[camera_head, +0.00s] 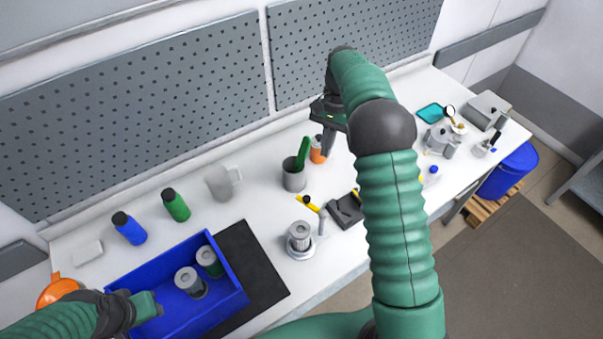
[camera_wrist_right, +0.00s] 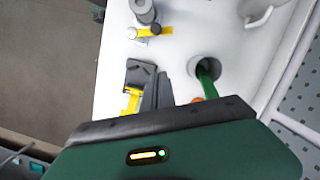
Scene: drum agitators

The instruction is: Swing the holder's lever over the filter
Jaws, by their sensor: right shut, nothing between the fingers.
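A grey cylindrical filter (camera_head: 299,232) stands upright in its round holder (camera_head: 301,253) at the middle of the bench. The holder's lever (camera_head: 313,208) is yellow with a black end and lies beside the filter, not over it. The filter also shows at the top of the right wrist view (camera_wrist_right: 144,12), with the yellow lever (camera_wrist_right: 153,32) just below it. My right gripper (camera_head: 327,152) is shut and empty, behind and to the right of the holder, apart from the lever. My left gripper (camera_head: 152,304) is over the blue box; its finger gap is not clear.
A grey cup (camera_head: 294,180) with a green item stands near my right gripper, with an orange object (camera_head: 318,156) beside it. A dark block (camera_head: 346,211) lies right of the holder. The blue box (camera_head: 225,305) holds two more filters. A white pitcher (camera_head: 222,184) stands behind.

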